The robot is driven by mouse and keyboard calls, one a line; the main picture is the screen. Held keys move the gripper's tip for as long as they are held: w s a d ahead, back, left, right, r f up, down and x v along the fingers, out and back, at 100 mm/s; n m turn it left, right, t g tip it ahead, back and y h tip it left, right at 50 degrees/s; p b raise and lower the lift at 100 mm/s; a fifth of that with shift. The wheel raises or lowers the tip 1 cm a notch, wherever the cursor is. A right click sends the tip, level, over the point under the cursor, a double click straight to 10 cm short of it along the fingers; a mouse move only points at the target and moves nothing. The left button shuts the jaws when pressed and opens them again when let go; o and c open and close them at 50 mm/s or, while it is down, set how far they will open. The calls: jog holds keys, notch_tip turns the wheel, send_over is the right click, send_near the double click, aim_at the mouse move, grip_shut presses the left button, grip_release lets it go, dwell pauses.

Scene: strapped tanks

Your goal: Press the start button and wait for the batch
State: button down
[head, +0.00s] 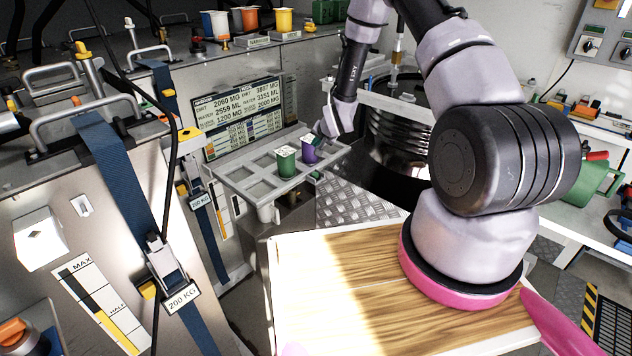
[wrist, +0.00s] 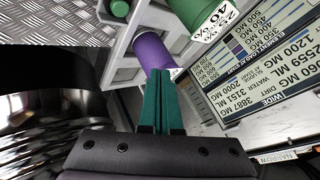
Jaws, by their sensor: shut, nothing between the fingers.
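No part that I can clearly read as the start button shows. My gripper (wrist: 159,75) is shut and empty, its teal fingers together. In the wrist view the fingertips lie at the lower end of a purple cup (wrist: 152,48); I cannot tell whether they touch it. In the head view the purple cup (head: 309,152) stands in a grey slotted rack (head: 235,178) beside a green cup (head: 285,163). A screen (head: 238,104) with dirt and water figures is behind the rack. A grey control box (head: 588,45) with dark knobs hangs at the upper right.
Steel tanks with blue straps (head: 120,165) and handles fill the left. A wooden-topped board (head: 335,300) lies below my arm. A round ribbed metal vessel (head: 385,140) stands behind it. A bench with a green can (head: 590,180) is at the right.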

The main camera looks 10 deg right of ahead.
aim_at(316, 175)
jog(key=shift+s+a+f, duration=0.1)
jog(key=shift+s+f, duration=0.2)
jog(key=shift+f, duration=0.15)
jog(key=shift+f, duration=4.4)
jog(key=shift+f, duration=0.4)
jog(key=shift+f, duration=0.5)
jog(key=shift+r, duration=0.95)
